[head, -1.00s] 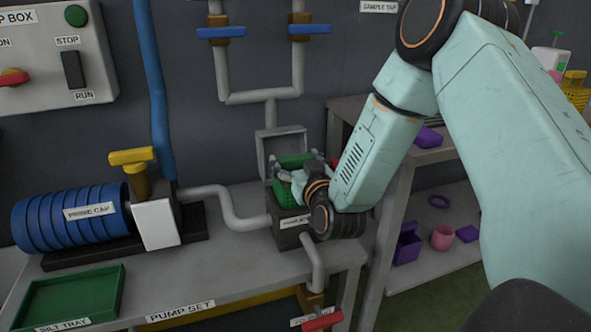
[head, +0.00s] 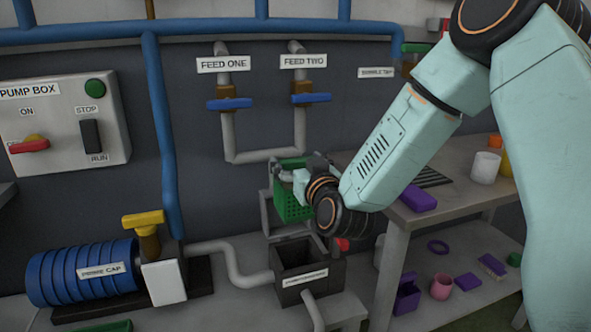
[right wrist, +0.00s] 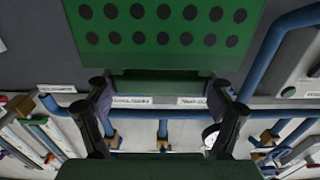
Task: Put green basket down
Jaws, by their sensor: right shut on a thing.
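The green basket (head: 291,207) hangs in the air above the dark, open-topped box (head: 310,258) on the pump bench in the head view. My right gripper (head: 303,178) is shut on the upper part of the basket. In the right wrist view the basket's green wall with rows of dark holes (right wrist: 165,28) fills the top, and my right gripper's fingers (right wrist: 158,95) stand on either side of a green bar. The box's raised lid (head: 265,215) is partly hidden behind the basket. My left gripper is not in view.
A grey pipe (head: 228,262) joins the box on its left.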

